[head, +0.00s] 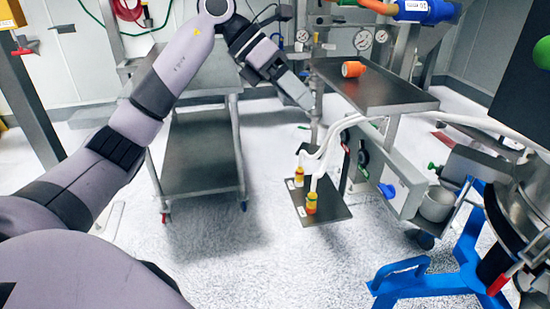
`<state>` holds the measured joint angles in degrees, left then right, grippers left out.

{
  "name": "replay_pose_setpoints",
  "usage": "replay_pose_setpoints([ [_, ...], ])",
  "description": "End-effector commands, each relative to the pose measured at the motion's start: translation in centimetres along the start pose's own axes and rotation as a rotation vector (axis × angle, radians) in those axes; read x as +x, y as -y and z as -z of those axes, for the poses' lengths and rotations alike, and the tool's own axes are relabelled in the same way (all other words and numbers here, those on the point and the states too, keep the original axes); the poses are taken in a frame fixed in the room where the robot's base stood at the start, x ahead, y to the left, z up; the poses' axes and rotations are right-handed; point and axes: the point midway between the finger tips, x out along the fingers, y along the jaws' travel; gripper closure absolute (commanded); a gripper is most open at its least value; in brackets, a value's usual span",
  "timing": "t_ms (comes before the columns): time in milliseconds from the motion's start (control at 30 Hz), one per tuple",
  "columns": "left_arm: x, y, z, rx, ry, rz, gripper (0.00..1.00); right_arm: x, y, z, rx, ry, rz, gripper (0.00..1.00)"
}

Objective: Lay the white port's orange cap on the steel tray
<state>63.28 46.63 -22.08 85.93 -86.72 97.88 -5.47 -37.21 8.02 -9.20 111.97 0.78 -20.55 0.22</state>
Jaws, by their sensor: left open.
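An orange cap (353,69) lies on its side on the dark steel tray (390,92), towards its back left part. My left arm reaches in from the left, and its open gripper (308,103) is just left of the tray's left edge, apart from the cap. The gripper is small and its fingers are hard to make out against the steel post behind. I cannot pick out the white port with certainty; white hoses (328,150) run below the tray. My right gripper is not in view.
A lower steel plate (328,212) holds two small yellow-orange fittings (311,204) at the hose ends. A steel cart (200,150) stands left of centre. A grey box with a blue knob (388,190) hangs below the tray. A blue frame (425,283) stands at lower right.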

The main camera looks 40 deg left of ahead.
Motion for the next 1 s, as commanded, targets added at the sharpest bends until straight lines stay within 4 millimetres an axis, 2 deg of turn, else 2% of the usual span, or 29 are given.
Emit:
replay_pose_setpoints([
  [300,4.1,-1.7,1.9,-0.165,0.106,0.172,0.38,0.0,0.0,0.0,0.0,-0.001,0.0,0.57],
  [500,5.6,-2.5,1.8,-0.293,0.257,0.294,0.38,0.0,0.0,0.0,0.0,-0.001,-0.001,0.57],
  [633,5.9,-3.3,1.2,-0.388,0.381,0.37,0.38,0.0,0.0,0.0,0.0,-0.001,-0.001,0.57],
  [1000,4.1,-5.9,-1.3,-0.633,0.726,0.532,0.38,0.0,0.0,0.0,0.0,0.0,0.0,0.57],
])
